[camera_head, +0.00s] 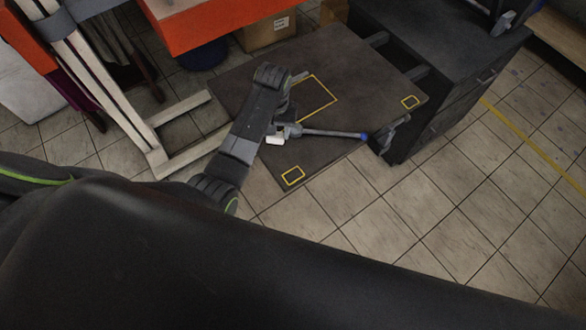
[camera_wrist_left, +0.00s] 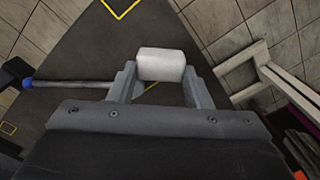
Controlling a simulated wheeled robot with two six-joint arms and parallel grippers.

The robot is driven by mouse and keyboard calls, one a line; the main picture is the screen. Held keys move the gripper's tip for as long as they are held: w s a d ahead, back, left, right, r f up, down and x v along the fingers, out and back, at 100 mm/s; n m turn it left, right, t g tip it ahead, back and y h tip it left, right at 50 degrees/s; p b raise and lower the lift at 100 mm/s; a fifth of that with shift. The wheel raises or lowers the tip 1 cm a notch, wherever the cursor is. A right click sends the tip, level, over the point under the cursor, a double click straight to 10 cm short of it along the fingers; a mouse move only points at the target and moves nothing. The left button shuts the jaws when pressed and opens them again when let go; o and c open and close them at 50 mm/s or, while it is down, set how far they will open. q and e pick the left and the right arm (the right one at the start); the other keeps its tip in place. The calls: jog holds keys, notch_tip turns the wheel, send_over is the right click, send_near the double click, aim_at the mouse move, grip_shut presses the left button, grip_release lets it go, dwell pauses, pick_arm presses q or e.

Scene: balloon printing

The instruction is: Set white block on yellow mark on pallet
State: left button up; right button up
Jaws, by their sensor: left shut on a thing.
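My left gripper (camera_head: 280,134) is over the dark pallet (camera_head: 345,65), fingers shut on a small white block (camera_head: 275,140). In the left wrist view the block (camera_wrist_left: 161,64) sits between the two fingertips (camera_wrist_left: 160,78). The pallet carries a large yellow rectangle (camera_head: 328,112), partly hidden by my arm, a small yellow mark (camera_head: 410,101) at its right corner and another small yellow mark (camera_head: 293,176) at its near corner. The block appears held above the pallet, between the large rectangle and the near mark. My right gripper is not in view.
A grey rod with a blue tip (camera_head: 363,136) extends over the pallet beside my gripper. A dark cabinet (camera_head: 440,70) stands at the right. A white frame (camera_head: 165,150) is at the left, a cardboard box (camera_head: 266,33) behind. Tiled floor in front is clear.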

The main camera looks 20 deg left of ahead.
pick_arm(q)
jog(key=s+d+n+p, duration=0.3)
jog(key=s+d+n, duration=0.25)
jog(key=n, duration=0.35)
jog(key=f, duration=0.3)
jog(key=d+f, duration=0.1)
jog(key=f, duration=0.1)
jog(key=shift+w+f+b, duration=0.1)
jog(key=shift+w+b, duration=0.15)
jog(key=shift+b, duration=0.05)
notch_tip(320, 180, down, 4)
jog(key=b, duration=0.4)
jog(key=shift+f, duration=0.1)
jog(key=o, duration=1)
jog(key=shift+a, duration=0.1)
jog(key=shift+c, duration=0.2)
